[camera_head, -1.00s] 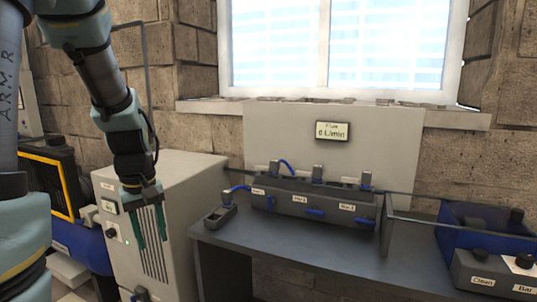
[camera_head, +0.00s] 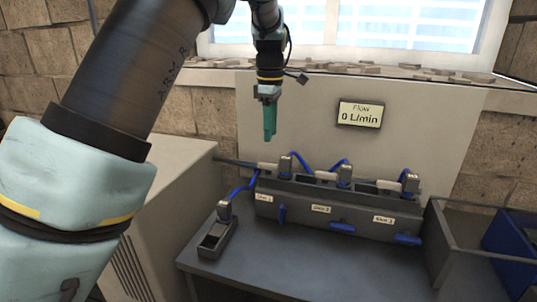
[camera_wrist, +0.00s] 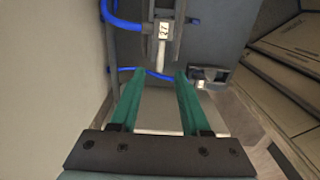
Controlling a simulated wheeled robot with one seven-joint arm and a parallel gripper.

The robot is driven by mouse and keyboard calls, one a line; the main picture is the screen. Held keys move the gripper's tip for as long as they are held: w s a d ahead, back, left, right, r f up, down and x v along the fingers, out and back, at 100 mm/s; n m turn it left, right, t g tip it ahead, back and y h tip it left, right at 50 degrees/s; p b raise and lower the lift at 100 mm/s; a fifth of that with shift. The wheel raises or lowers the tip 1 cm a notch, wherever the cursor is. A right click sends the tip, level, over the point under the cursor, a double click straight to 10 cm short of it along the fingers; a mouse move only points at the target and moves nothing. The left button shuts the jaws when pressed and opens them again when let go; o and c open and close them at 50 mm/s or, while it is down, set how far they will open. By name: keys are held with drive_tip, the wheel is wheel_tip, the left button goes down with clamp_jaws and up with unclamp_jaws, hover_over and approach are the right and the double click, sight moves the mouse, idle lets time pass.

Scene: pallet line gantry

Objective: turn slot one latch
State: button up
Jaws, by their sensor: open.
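The slot one latch (camera_head: 282,213) is a small blue lever on the front of a dark grey three-slot block (camera_head: 330,213); it hangs upright, while the slot two latch (camera_head: 343,228) and slot three latch (camera_head: 408,240) lie roughly level. My gripper (camera_head: 269,138) has green fingers pointing down, above the block's left end and apart from it. In the wrist view the fingers (camera_wrist: 160,72) are spread with nothing between them. A grey connector (camera_wrist: 163,28) with a blue cable shows beyond them. I cannot make out the latch clearly there.
A flow display (camera_head: 360,115) reading 0 L/min is on the pale panel behind. Grey connectors with blue hoses top the block. A small grey holder (camera_head: 213,246) with a connector stands left of it. Blue bins (camera_head: 510,245) are at the right. The table front is clear.

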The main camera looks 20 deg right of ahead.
sight(270, 164)
wheel_tip(270, 164, down, 10)
drive_tip(key=shift+r+p, duration=0.1)
drive_tip(key=shift+p, duration=1)
drive_tip(key=shift+a, duration=0.1)
clamp_jaws()
